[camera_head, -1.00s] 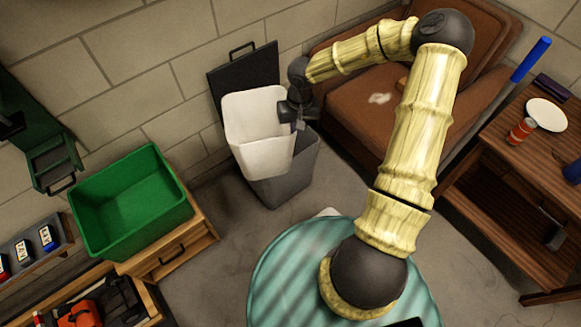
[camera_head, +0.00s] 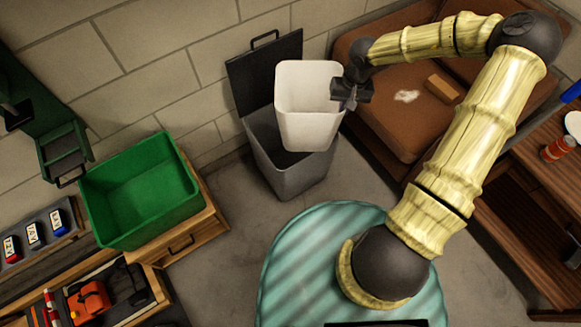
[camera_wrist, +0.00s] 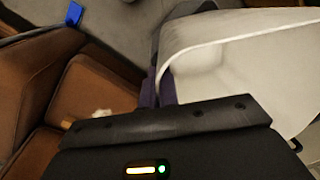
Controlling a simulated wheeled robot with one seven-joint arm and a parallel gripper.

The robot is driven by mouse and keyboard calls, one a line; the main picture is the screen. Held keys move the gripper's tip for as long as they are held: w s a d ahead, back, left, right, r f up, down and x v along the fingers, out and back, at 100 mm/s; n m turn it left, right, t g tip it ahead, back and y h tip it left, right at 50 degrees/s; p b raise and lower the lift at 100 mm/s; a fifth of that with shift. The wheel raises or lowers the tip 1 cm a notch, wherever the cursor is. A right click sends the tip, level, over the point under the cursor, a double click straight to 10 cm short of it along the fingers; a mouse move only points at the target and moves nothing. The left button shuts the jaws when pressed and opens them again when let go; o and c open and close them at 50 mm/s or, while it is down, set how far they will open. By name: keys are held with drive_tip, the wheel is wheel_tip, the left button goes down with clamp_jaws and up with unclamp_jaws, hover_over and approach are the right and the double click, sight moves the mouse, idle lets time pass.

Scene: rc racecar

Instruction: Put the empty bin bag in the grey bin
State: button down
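The empty bin bag (camera_head: 308,130) is a white, stiff, open-topped liner. It is held roughly upright, over the right part of the grey bin (camera_head: 290,180), and hides much of the bin's mouth. I cannot tell whether its bottom is inside the rim. The bin stands on the floor with its dark lid (camera_head: 262,72) open against the wall. My gripper (camera_head: 341,92) is shut on the bag's right rim. In the wrist view the dark fingers (camera_wrist: 166,88) lie together at the edge of the white bag (camera_wrist: 240,65).
A brown armchair (camera_head: 400,130) stands close to the right of my gripper, with a small block on it. A green crate (camera_head: 140,190) sits on a wooden cabinet at left. A round teal-striped surface (camera_head: 300,260) is in front. A wooden side table (camera_head: 535,215) is at right.

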drive_tip(key=shift+f, duration=0.25)
drive_tip(key=w+a+f+m+b, duration=0.1)
drive_tip(key=a+f+m+b, duration=0.4)
drive_tip(key=a, duration=0.1)
drive_tip(key=w+a+f+m+b, duration=0.2)
drive_tip(key=a+f+m+b, duration=0.2)
drive_tip(key=a+m+b, duration=0.1)
drive_tip(key=w+a+f+m+b, duration=0.2)
drive_tip(key=a+f+m+b, duration=0.3)
drive_tip(key=a, duration=0.2)
drive_tip(key=shift+w+a+f+t+h, duration=0.1)
drive_tip(key=shift+a+f+t+h, duration=0.2)
drive_tip(key=shift+f+t, duration=0.1)
drive_tip(key=shift+a+m, duration=0.35)
drive_tip(key=shift+m, duration=0.05)
wheel_tip(320, 180, down, 24)
drive_tip(key=b, duration=0.9)
drive_tip(key=shift+r+b, duration=0.1)
drive_tip(key=shift+b, duration=0.2)
